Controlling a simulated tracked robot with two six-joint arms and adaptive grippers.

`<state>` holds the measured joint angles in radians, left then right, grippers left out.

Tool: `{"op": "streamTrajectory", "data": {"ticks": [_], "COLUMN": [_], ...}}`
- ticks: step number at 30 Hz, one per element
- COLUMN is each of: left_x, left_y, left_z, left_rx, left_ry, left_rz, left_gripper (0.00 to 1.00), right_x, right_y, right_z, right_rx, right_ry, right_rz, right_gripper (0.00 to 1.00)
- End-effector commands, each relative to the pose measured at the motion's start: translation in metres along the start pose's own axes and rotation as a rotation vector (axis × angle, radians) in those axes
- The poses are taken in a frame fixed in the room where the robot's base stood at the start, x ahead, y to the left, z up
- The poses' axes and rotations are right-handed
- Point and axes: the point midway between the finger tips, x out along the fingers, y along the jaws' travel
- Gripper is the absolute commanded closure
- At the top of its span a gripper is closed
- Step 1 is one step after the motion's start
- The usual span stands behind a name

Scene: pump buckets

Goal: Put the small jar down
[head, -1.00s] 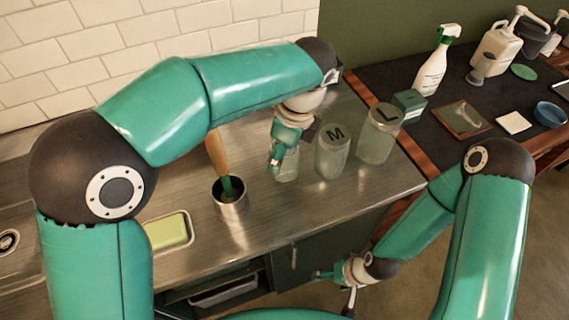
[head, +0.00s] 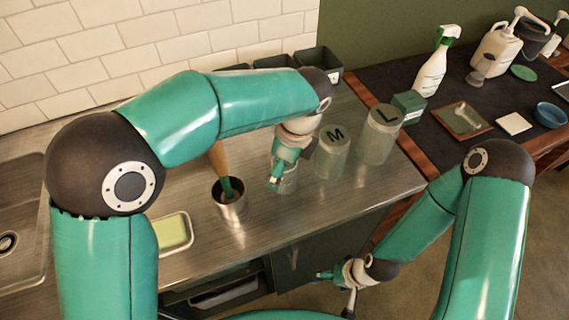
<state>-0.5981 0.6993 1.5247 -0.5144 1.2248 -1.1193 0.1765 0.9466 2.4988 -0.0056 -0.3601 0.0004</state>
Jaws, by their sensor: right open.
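The small clear jar (head: 287,183) is at the left of a row of glass jars over the steel counter (head: 310,210). My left gripper (head: 277,177) is at its upper part and hides much of it; its fingers are too small and covered to show how far they are closed. I cannot tell whether the jar's base touches the counter. The jar marked M (head: 331,160) stands just right of it, and the jar marked L (head: 377,140) further right. My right gripper (head: 332,291) is open and empty, low in front of the counter.
A metal cup (head: 231,208) with a wooden-handled tool stands left of the small jar. A dish with a green block (head: 174,232) lies further left. Dark bins (head: 320,63) stand at the back. A green box (head: 408,105) and spray bottle (head: 434,65) are to the right.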

Motion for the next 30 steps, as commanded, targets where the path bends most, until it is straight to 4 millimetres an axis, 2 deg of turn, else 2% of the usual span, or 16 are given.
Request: {"op": "streamTrajectory", "data": {"ticks": [8,13,24,30], "left_x": [-0.002,-0.015,-0.087,-0.115], "left_y": [0.000,-0.001,-0.002,-0.001], "left_z": [0.000,0.000,-0.001,-0.001], "left_rx": [0.001,0.001,0.002,0.002], "left_ry": [0.000,0.000,0.000,0.001], "left_rz": [0.000,-0.003,-0.006,-0.003], "left_gripper": [0.13,0.13,0.13,0.13], "right_x": [-0.001,-0.001,-0.005,-0.008], "right_y": [0.000,0.000,-0.002,-0.003], "right_z": [0.000,0.000,0.000,0.000], "right_rx": [0.000,0.000,0.000,0.000], "right_ry": [0.000,0.000,0.000,0.000], "right_rz": [0.000,0.000,0.000,0.000], "right_gripper": [0.22,0.22,0.22,0.22]}}
